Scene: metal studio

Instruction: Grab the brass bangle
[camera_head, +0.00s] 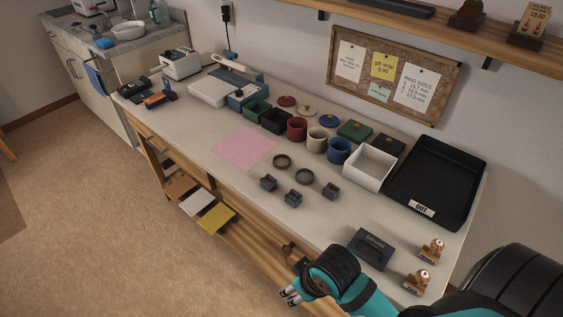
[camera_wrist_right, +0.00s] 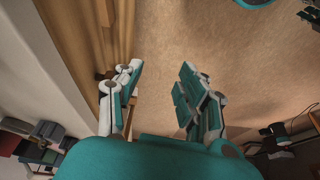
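Two ring-shaped bangles lie flat on the workbench in the head view. The left bangle (camera_head: 282,168) looks dark brown-bronze, and the other bangle (camera_head: 305,184) just right of it looks greyer brown. I cannot tell surely which is brass. My right gripper (camera_head: 289,296) is low in the head view, off the front edge of the bench and well away from both bangles. In the right wrist view the gripper (camera_wrist_right: 157,95) has its fingers apart with nothing between them, over bare floor. My left gripper does not show.
The workbench (camera_head: 215,130) holds small dark blocks (camera_head: 293,197) before the bangles, a pink mat (camera_head: 245,147), coloured pots (camera_head: 297,129) behind, a white box (camera_head: 369,167) and a black OUT tray (camera_head: 436,178). A dark labelled stand (camera_head: 370,249) is near my right arm.

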